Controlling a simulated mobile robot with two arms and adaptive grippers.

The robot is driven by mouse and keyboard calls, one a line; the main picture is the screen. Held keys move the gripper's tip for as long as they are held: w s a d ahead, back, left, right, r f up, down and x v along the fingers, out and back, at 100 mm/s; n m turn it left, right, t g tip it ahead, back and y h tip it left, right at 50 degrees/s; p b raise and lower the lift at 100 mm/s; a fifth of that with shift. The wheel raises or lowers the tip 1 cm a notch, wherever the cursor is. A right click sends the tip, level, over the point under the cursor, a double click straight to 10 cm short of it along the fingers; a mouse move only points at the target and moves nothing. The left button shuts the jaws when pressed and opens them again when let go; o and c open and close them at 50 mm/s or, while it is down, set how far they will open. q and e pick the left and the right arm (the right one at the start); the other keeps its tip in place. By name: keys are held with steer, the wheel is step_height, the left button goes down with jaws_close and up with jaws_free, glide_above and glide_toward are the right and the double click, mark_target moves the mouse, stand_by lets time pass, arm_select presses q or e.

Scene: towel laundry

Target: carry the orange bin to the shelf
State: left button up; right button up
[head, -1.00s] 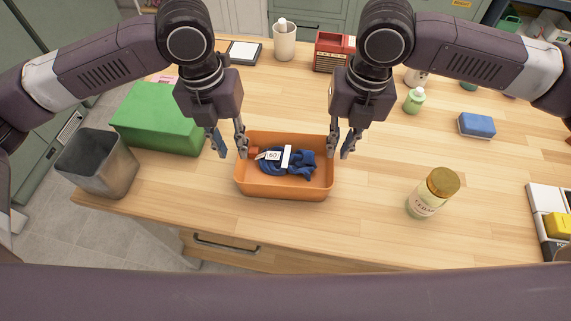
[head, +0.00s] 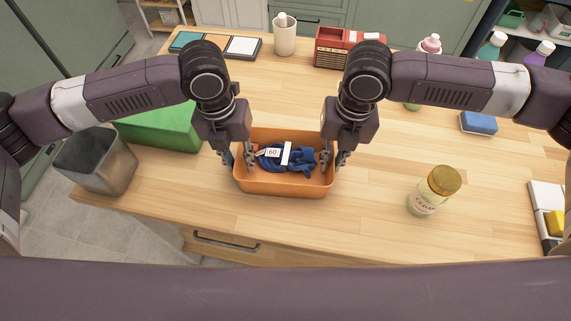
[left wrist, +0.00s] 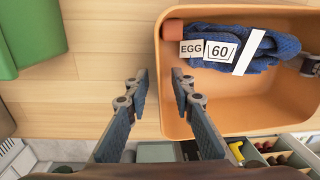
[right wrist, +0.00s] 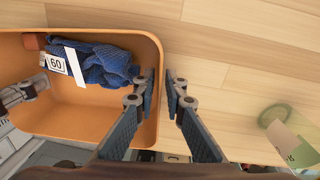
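The orange bin (head: 284,189) sits upright on the wooden table, close to its front edge. A blue towel (head: 300,160) with white tags, one reading 60, lies crumpled in it. My left gripper (head: 239,160) is at the bin's left wall. In the left wrist view its open fingers (left wrist: 160,88) stand on either side of the bin wall (left wrist: 220,112). My right gripper (head: 333,160) is at the right wall. In the right wrist view its open fingers (right wrist: 161,88) likewise stand on either side of that wall (right wrist: 150,50). Gaps show beside the fingers.
A green box (head: 165,128) and a grey container (head: 95,165) stand left of the bin. A mug (head: 285,38) and red radio (head: 340,50) are behind. Dark shelving (head: 513,60) shows far right.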

mark_target(237, 155)
arm_select(q)
steer(key=shift+c, duration=0.5)
arm_select(e)
steer(key=shift+c, duration=0.7)
arm_select(q)
steer(key=shift+c, duration=1.3)
arm_select(e)
jaws_close()
arm_select(q)
jaws_close()
steer(key=shift+r, duration=0.1)
arm_select(e)
steer(key=shift+r, duration=0.15)
